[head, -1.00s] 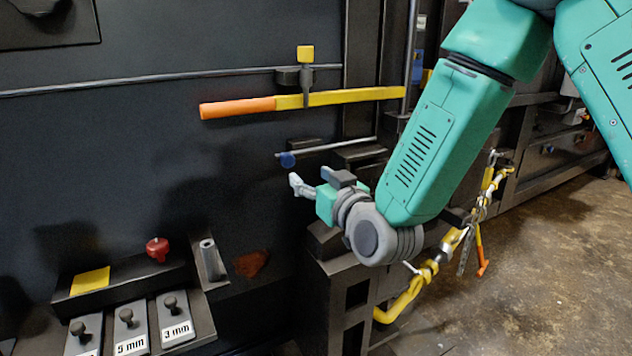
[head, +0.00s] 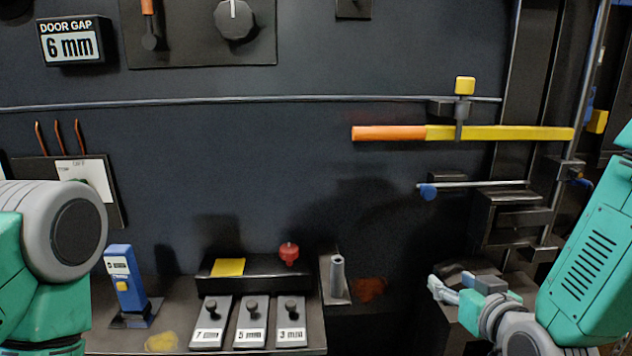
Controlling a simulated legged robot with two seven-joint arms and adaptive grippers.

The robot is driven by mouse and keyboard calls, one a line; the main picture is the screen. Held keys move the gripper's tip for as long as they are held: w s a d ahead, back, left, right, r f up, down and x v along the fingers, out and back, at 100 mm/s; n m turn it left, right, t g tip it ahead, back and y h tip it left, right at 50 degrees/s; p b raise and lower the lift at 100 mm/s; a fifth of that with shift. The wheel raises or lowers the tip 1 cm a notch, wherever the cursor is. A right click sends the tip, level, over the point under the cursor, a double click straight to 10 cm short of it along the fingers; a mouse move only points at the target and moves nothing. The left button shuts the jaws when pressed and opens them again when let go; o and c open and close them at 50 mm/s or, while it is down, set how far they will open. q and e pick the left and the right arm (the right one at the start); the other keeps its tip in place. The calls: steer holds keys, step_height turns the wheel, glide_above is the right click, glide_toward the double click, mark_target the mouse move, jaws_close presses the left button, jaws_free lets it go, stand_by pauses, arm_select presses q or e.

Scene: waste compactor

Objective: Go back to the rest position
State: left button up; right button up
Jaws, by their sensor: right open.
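My right gripper (head: 442,289) is low at the right of the head view. Its pale fingers point left, toward the dark panel, and hold nothing that I can see. It is apart from the orange and yellow lever (head: 390,133) above it and from the blue-tipped rod (head: 470,185). My left arm (head: 62,235) shows at the left edge, but its gripper is out of view.
A shelf holds gap gauges (head: 250,322) marked 7, 5 and 3 mm, a red knob (head: 289,252), a metal tube (head: 337,272) and a blue device (head: 124,280). A door gap display (head: 73,42) reads 6 mm. Open space lies before the panel's middle.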

steer(key=s+f+g, duration=0.3)
steer(key=s+f, duration=0.3)
steer(key=f, duration=0.3)
steer(key=s+f+g, duration=0.3)
steer(key=s+f, duration=0.2)
steer(key=f, duration=0.5)
steer(key=s+d+f+g+b, duration=0.1)
steer(key=s+f+g, duration=0.3)
steer(key=s, duration=0.6)
steer(key=s+d+f+g+h+b, duration=0.1)
steer(key=s+f+g, duration=0.3)
steer(key=s+f, duration=0.4)
steer(key=s, duration=0.3)
